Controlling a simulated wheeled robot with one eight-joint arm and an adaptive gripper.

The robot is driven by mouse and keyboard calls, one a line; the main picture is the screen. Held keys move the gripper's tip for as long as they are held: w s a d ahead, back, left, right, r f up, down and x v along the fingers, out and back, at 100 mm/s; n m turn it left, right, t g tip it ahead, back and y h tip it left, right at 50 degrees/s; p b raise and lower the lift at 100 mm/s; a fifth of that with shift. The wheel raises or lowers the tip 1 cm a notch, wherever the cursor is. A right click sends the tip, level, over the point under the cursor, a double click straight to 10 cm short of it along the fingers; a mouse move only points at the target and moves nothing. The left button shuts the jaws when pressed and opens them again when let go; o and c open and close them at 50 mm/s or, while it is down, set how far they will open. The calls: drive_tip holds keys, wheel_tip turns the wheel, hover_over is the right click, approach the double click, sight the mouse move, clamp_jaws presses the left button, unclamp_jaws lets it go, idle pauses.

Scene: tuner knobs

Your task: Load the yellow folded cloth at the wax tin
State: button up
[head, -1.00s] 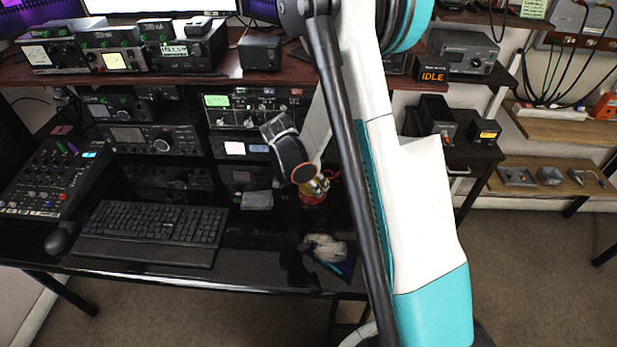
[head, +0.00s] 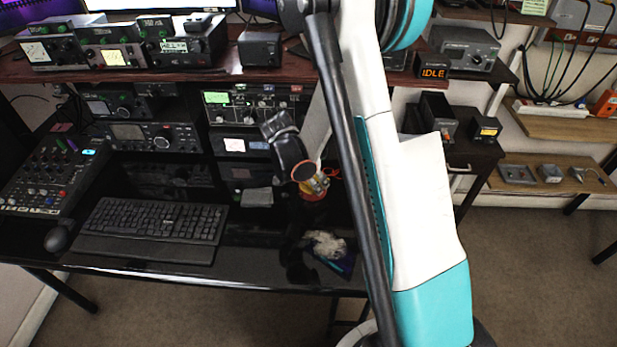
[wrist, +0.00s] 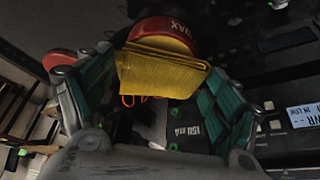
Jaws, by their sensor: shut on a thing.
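My gripper (wrist: 162,85) is shut on the yellow folded cloth (wrist: 160,72), which spans between its green-padded fingers in the wrist view. The red wax tin (wrist: 165,33), its lettering partly visible, is right beyond the cloth's far edge. The cloth overlaps part of the tin in this view; I cannot tell whether they touch. In the head view my gripper (head: 309,178) is low over the black desk, beside the radio stack. A bit of the yellow cloth (head: 318,186) shows there, with the red tin (head: 313,195) just below it, mostly hidden.
A grey folded item (head: 257,197) lies left of the tin. A whitish bundle on a blue piece (head: 328,247) lies nearer the desk's front edge. The keyboard (head: 152,225) and mouse (head: 59,238) are to the left. Radios (head: 255,105) and a shelf stand behind.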

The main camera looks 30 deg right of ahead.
drive_tip(key=shift+f+b, duration=0.4)
drive_tip(key=shift+b, duration=0.1)
idle(1.7)
drive_tip(key=shift+r+p, duration=2.2)
drive_tip(key=shift+r, duration=1.35)
